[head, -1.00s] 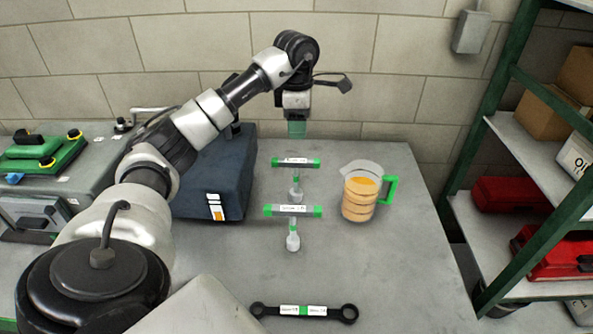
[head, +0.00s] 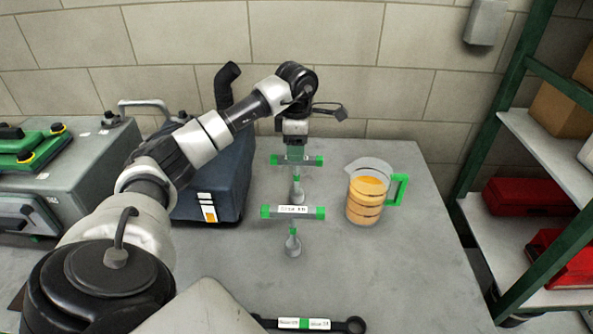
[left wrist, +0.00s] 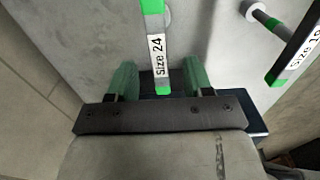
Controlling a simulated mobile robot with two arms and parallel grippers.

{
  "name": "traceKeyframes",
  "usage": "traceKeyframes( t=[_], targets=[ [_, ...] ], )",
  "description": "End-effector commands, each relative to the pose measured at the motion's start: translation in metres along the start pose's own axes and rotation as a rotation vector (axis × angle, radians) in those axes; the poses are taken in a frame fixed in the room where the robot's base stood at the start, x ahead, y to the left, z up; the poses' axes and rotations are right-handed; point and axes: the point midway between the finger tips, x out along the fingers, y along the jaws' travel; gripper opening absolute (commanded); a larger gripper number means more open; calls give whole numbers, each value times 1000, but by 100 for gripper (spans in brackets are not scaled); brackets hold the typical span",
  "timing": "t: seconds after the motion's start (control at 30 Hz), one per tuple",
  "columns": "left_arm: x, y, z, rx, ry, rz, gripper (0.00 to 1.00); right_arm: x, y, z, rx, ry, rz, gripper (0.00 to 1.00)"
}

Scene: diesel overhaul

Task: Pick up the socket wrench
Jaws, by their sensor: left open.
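Two T-handled socket wrenches stand upright on the bench. The far one (head: 315,160), green-ended, also shows in the left wrist view (left wrist: 156,55) with a "Size 24" label. The near one (head: 293,211) appears in the wrist view too (left wrist: 296,52), its label partly cut off. My left gripper (head: 297,148) is above the far wrench, its fingers overlapping the handle in the head view. In the wrist view the gripper (left wrist: 158,76) is open, with one finger on each side of the handle's green end and gaps visible. My right gripper is not in view.
A measuring jug (head: 366,200) with orange liquid stands right of the wrenches. A dark blue box (head: 222,180) is close on the left. A flat black spanner (head: 345,325) lies at the front. A shelf rack (head: 540,160) stands at right. Bare bench (head: 380,270) lies between.

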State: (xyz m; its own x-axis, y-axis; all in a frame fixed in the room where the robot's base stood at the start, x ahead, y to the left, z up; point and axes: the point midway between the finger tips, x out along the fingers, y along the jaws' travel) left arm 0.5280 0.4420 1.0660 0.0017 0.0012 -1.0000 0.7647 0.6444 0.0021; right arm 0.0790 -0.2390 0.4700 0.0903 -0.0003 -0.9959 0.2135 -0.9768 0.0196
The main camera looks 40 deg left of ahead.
Motion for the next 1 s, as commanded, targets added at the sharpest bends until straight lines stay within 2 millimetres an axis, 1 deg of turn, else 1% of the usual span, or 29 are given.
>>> traceKeyframes(
  t=[0.13, 0.23, 0.3, 0.4, 0.5, 0.67, 0.77, 1.0],
  targets=[
    [14, -1, 0, -1, 2, -5, 51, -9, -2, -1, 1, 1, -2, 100],
    [30, -2, 0, 0, 3, -6, 51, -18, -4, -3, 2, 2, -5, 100],
    [40, -1, 1, 1, 2, -5, 51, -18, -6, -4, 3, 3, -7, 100],
    [50, -1, 0, 0, 1, -2, 51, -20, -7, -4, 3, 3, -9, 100],
    [53, -1, 0, 0, 1, -1, 51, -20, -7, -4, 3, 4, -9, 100],
    [54, -1, 0, 0, 0, -1, 51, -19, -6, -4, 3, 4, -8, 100],
    [53, -1, 0, 0, 0, -1, 37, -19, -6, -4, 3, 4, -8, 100],
    [53, -1, 0, 0, 0, -1, 0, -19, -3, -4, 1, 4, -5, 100]
  ],
)
